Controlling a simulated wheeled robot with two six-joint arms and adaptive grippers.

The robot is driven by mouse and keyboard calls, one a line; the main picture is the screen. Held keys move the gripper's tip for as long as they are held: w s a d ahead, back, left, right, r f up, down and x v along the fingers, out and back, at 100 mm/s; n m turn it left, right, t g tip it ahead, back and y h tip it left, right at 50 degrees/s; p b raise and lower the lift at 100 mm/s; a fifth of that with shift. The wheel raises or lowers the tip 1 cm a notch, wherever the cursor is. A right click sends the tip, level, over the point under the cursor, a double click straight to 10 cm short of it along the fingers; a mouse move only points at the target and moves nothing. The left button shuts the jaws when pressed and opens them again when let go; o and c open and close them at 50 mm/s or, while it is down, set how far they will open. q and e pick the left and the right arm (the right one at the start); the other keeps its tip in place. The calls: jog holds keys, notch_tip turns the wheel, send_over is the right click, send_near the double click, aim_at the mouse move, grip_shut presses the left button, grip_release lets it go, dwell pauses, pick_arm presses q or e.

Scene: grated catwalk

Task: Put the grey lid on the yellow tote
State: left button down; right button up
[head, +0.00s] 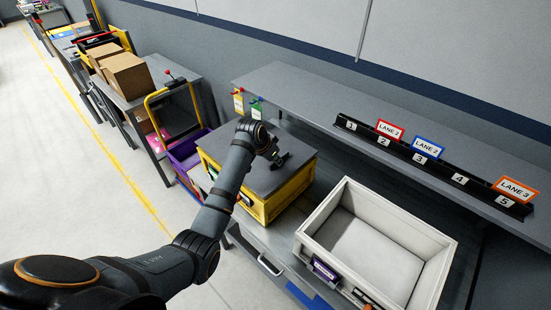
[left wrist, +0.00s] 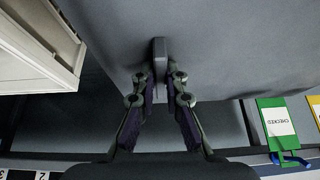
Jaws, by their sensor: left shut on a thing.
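The grey lid (head: 256,174) lies flat over the top of the yellow tote (head: 288,192), and the tote's yellow sides show below its edges. I cannot tell whether the lid rests fully on the rim. My left gripper (head: 275,159) is over the lid, shut on its raised handle. In the left wrist view the grey lid (left wrist: 215,45) fills the upper middle, and the two fingers (left wrist: 160,78) stand on both sides of the dark handle (left wrist: 160,52). My right gripper is in neither view.
An open white tote (head: 312,232) stands right of the yellow one on the grey bench. A shelf with a lane-sign rail (head: 435,160) runs behind. A purple crate (head: 186,160) is to the left. Green and yellow tags (head: 256,108) hang at the shelf's left end.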

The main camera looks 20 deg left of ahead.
pick_arm(q)
jog(key=shift+r+p, duration=0.15)
jog(key=shift+p, duration=0.25)
dwell(0.3)
jog(key=shift+f, duration=1.35)
dwell(2.5)
jog(key=c, duration=0.9)
grip_release()
jog(key=shift+f, duration=0.1)
jog(key=shift+c, duration=0.2)
jog(key=shift+r, duration=3.6)
jog(key=shift+f, duration=0.1)
